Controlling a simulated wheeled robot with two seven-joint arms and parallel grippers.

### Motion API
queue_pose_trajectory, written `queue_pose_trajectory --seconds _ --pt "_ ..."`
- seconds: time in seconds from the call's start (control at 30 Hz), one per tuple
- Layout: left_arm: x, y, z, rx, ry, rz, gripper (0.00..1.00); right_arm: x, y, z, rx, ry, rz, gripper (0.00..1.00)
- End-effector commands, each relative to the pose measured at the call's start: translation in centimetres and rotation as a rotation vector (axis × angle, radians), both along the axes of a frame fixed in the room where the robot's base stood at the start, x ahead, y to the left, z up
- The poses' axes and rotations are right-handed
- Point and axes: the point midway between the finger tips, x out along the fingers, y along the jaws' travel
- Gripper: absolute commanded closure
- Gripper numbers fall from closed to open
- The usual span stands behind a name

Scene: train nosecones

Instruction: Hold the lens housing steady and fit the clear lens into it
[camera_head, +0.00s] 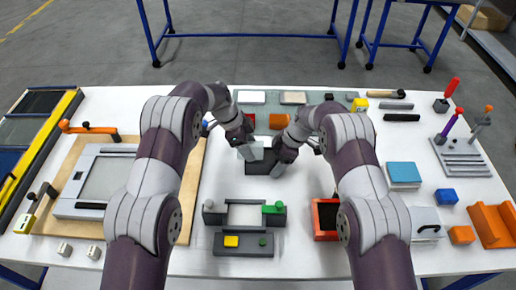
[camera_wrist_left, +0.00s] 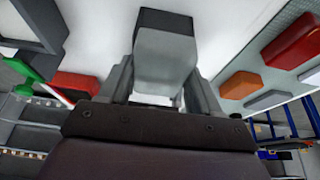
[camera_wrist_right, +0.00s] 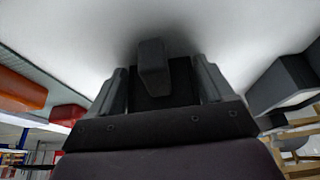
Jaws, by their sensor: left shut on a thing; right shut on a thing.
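The pale, translucent clear lens (camera_head: 250,153) is between the fingers of my left gripper (camera_head: 246,142), which is shut on it. In the left wrist view the lens (camera_wrist_left: 164,60) fills the space between the fingertips, with a dark part at its far end. My right gripper (camera_head: 279,158) is shut on the dark lens housing (camera_head: 262,168). The housing (camera_wrist_right: 178,85) also shows between the fingers in the right wrist view, with a grey piece in front of it. Lens and housing are close together over the table's middle. Whether the lens is seated cannot be told.
A dark fixture with grey and green knobs (camera_head: 244,214) stands in front of the grippers. An orange-red open bin (camera_head: 326,236) is at front right. A grey framed panel on a wooden board (camera_head: 70,215) lies left. Red and orange blocks (camera_head: 279,121) lie behind.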

Motion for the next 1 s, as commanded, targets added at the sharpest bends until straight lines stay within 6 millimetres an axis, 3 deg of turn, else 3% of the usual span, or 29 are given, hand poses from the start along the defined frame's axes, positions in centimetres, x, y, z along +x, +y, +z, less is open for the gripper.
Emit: queue_pose_trajectory --seconds 0.13,0.23,0.27,0.37,0.4,0.47,0.5,0.83,1.0 --pt "0.0 -3.1 0.0 0.0 -0.002 -0.004 0.78 0.0 0.0 0.0 0.0 0.0 0.0 0.59" --pt "0.0 -3.0 -1.5 0.0 0.001 0.001 0.77 0.0 0.0 0.0 0.0 -0.001 0.0 0.59" --pt "0.0 -3.0 -1.5 0.0 0.001 0.001 0.83 0.0 0.0 0.1 0.0 -0.001 0.0 0.59" --pt "0.0 -2.9 -1.6 0.001 0.001 0.0 0.83 0.0 0.0 0.1 0.0 -0.001 0.0 0.59" --pt "-0.1 -2.9 -1.6 0.001 0.002 0.0 0.33 0.0 0.0 0.1 0.0 -0.001 0.001 0.59" --pt "-0.1 -2.9 -1.7 0.001 0.003 0.0 0.14 0.1 0.0 0.1 0.001 -0.001 0.0 0.59" --pt "-0.1 -2.9 -1.7 0.002 0.003 0.0 0.11 0.1 0.0 0.1 0.001 -0.002 -0.001 0.59" --pt "0.0 -2.8 -1.2 0.0 0.0 0.0 0.11 0.1 0.0 0.1 0.0 -0.002 -0.001 0.59" --pt "0.1 -1.5 2.1 0.0 -0.005 0.001 0.11 0.0 0.0 0.1 0.0 -0.001 0.0 0.59"
